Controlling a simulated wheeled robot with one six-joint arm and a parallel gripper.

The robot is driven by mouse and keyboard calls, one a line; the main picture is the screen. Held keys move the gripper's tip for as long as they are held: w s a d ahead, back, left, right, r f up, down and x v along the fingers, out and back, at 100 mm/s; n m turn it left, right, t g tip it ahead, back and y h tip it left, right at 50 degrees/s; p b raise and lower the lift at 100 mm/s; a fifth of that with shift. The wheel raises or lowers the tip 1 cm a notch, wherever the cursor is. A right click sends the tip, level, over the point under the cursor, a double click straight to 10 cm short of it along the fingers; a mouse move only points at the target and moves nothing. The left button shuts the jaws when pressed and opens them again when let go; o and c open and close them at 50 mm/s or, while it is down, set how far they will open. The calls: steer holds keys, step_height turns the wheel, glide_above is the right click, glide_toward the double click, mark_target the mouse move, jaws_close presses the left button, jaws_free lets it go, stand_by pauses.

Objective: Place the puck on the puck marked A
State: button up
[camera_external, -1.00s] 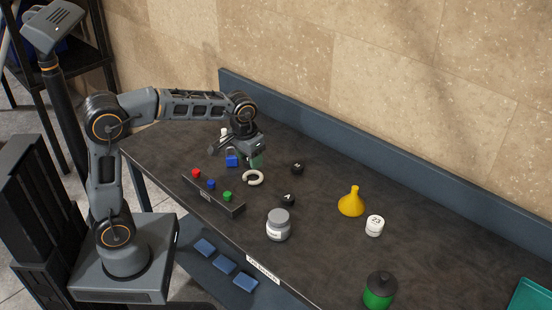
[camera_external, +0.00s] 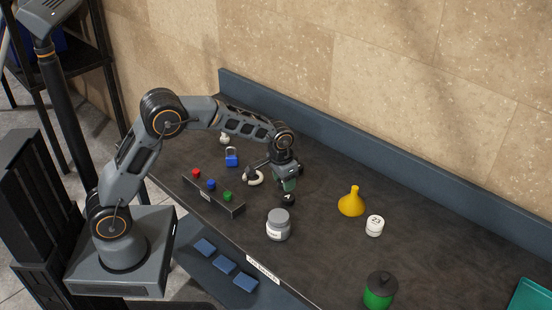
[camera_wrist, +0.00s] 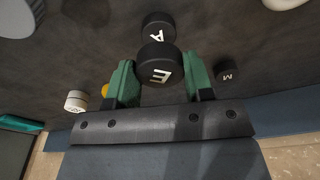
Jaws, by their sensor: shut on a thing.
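My gripper (camera_external: 288,183) hangs over the middle of the bench, just above the small black puck marked A (camera_external: 288,200). In the wrist view its green fingers (camera_wrist: 160,78) are shut on a black puck marked E (camera_wrist: 158,64). The puck marked A shows just past the held puck in the wrist view (camera_wrist: 157,26), partly covered by it. I cannot tell how large the gap between the two is. The held puck is hard to make out in the external view. A third black puck marked M (camera_wrist: 228,75) lies to the right in the wrist view.
A grey jar (camera_external: 278,226) and a button box (camera_external: 213,197) stand on the near side. A white ring (camera_external: 256,180) and a blue padlock (camera_external: 231,158) are to the left. A yellow funnel (camera_external: 352,202), white jar (camera_external: 375,226) and green bottle (camera_external: 379,291) are to the right.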

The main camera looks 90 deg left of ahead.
mark_target(288, 197)
steer(key=shift+w+a+f, duration=0.25)
steer(key=shift+w+f, duration=0.3)
steer(key=shift+f, duration=0.2)
steer(key=shift+w+f+p, duration=0.1)
steer(key=shift+f+p, duration=0.25)
steer(key=shift+f, duration=1.2)
steer(key=shift+f, duration=0.1)
steer(key=shift+f, duration=0.15)
steer(key=o, duration=0.9)
